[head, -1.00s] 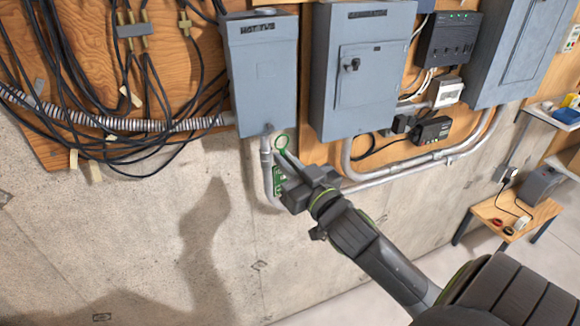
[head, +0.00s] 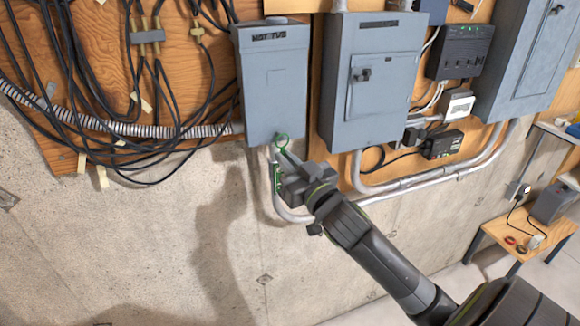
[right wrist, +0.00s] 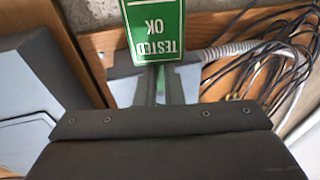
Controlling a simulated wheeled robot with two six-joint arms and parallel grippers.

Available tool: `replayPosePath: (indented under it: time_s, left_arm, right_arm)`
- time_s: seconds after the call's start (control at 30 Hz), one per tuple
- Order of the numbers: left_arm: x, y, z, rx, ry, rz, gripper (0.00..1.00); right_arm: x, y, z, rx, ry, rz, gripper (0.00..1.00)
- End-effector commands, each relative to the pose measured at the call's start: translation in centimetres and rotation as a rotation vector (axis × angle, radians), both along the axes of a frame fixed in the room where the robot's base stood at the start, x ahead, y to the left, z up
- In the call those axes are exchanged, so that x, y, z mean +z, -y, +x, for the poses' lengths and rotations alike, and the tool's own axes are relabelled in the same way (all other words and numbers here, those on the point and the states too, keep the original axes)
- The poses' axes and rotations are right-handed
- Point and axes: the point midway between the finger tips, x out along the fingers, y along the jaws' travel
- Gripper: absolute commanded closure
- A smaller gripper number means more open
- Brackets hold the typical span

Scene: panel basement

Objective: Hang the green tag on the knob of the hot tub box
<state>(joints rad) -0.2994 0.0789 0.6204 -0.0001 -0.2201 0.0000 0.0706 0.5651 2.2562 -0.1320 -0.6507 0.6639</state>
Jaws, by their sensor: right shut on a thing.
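In the right wrist view the tag (right wrist: 155,32) reads "TESTED OK" upside down, beyond the shut fingers (right wrist: 160,85). In the head view the ring overlaps the lower edge of the left grey box (head: 272,85); I cannot tell whether it touches. A second grey box (head: 390,115) to the right has a dark knob (head: 361,74) on its door. My left gripper is out of view.
Metal conduit (head: 400,184) runs below the boxes. Black cables (head: 120,90) hang on the wooden board at left. A black device (head: 442,145) is right of the second box. A small wooden table (head: 510,232) stands at right. Bare concrete wall lies below the boxes.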

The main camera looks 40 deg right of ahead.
Motion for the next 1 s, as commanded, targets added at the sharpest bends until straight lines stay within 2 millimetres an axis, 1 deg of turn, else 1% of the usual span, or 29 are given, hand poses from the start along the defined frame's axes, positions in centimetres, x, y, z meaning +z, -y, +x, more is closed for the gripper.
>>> replayPosePath:
  time_s: [0.2, 0.5, 0.6, 1.0]
  left_arm:
    - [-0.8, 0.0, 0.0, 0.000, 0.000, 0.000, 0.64]
    - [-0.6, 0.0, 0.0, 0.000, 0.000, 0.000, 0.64]
    - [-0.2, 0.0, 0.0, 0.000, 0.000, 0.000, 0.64]
    - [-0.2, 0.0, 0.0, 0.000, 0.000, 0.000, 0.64]
  right_arm:
    - [-0.2, 0.3, 1.1, -0.001, 0.000, 0.000, 1.00]
    - [-0.5, 0.5, 2.1, 0.000, -0.001, 0.000, 1.00]
    - [-0.5, 0.5, 2.3, 0.000, -0.001, 0.001, 1.00]
    - [-0.7, 0.6, 2.3, 0.000, -0.001, 0.000, 1.00]
